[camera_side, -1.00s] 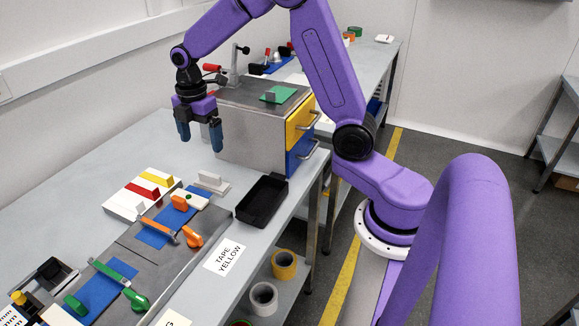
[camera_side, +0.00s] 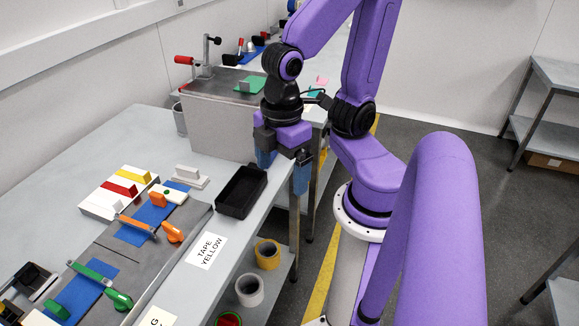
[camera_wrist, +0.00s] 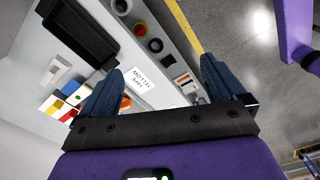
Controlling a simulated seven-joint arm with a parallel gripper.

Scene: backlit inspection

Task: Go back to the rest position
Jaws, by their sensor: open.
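My gripper (camera_side: 284,172) hangs in front of the grey cabinet (camera_side: 215,128), above the table's right edge. Its two blue fingers point down, apart, with nothing between them. In the wrist view my gripper (camera_wrist: 160,68) is open and empty, with the table edge and lower shelf below. My purple arm is folded over its base. The arm hides the cabinet's drawer fronts in the side view.
A black tray (camera_side: 241,192) lies near the table edge, left of my gripper. A toggle clamp (camera_side: 205,62) stands on the cabinet. Tape rolls (camera_side: 267,255) sit on the lower shelf. Orange-handled (camera_side: 172,232) and green-handled tools lie on the left.

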